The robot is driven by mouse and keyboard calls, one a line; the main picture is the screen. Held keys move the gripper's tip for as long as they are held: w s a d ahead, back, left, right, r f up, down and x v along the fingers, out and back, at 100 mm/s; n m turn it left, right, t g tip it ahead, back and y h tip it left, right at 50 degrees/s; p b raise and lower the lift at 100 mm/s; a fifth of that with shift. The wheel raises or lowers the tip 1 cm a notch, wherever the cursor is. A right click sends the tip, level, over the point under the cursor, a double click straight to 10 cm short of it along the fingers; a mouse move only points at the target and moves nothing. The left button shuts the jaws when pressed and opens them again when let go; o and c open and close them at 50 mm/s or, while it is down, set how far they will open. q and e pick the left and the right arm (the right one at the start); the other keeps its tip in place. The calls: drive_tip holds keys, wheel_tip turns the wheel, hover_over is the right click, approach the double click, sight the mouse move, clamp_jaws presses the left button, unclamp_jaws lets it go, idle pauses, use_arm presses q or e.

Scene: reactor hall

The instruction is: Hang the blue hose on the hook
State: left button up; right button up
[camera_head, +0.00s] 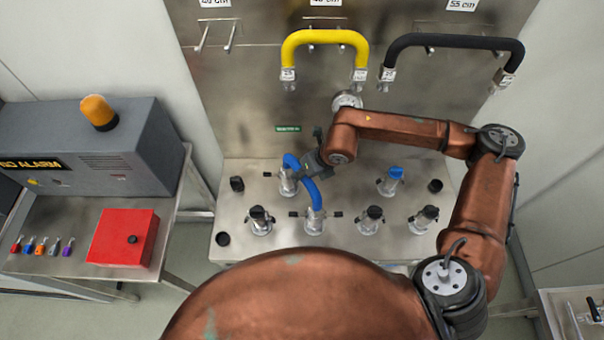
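The blue hose (311,190) is a short curved hose on the steel bench, running between a rear fitting (287,182) and a front fitting (314,220). My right gripper (307,168) is at the middle of the hose and hides part of it. Its fingers are small and dark here, so I cannot tell whether they are closed on the hose. An empty pair of hook pegs (215,38) is on the back panel at upper left, under a partly cut-off label. My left gripper is out of view.
A yellow hose (325,37) and a black hose (455,41) hang on the panel. Several other fittings stand on the bench, one with a blue top (394,174). At left are an alarm box (90,145) with an orange lamp and a red box (123,237).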

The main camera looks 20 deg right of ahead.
drive_tip(key=o, duration=0.4)
drive_tip(key=shift+r, duration=0.1)
drive_tip(key=shift+c, duration=0.2)
drive_tip(key=shift+p, duration=0.4)
drive_tip(key=shift+r, duration=0.25)
drive_tip(key=b+v, duration=0.1)
drive_tip(key=v, duration=0.4)
drive_tip(key=shift+s+r+b, duration=0.1)
drive_tip(key=shift+r+b, duration=0.25)
drive_tip(key=shift+b, duration=0.05)
drive_tip(key=shift+v, duration=0.8)
drive_tip(key=shift+a+f, duration=0.1)
drive_tip(key=shift+a, duration=0.05)
